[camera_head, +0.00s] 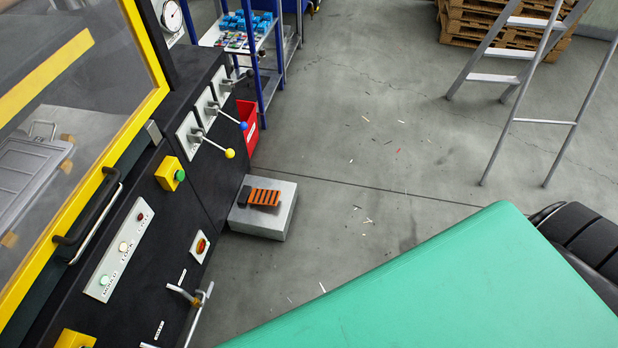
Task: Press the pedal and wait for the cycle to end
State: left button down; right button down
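The pedal (265,197) is an orange ribbed plate with a black block at its left end. It sits on a light grey block (262,222) on the floor, beside the foot of the black machine (215,165). Nothing touches the pedal. The machine's panel (118,250) carries a red, a pale and a green lamp; the pale and green ones look bright. The yellow-framed glass door (140,60) appears closed. Neither of my grippers is in view.
A green surface (450,290) fills the lower right. Levers with a blue knob (243,126) and a yellow knob (230,153) stick out from the machine. A red bin (247,125), a blue-framed rack (262,60) and a ladder (520,80) stand farther back. The middle floor is open with scattered scraps.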

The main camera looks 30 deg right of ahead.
aim_at(258, 196)
jog(key=z, duration=0.35)
jog(key=i+l+u, duration=0.4)
jog(key=i, duration=0.3)
jog(key=i+l+u, duration=0.4)
jog(key=i+l, duration=0.2)
jog(key=l, duration=0.2)
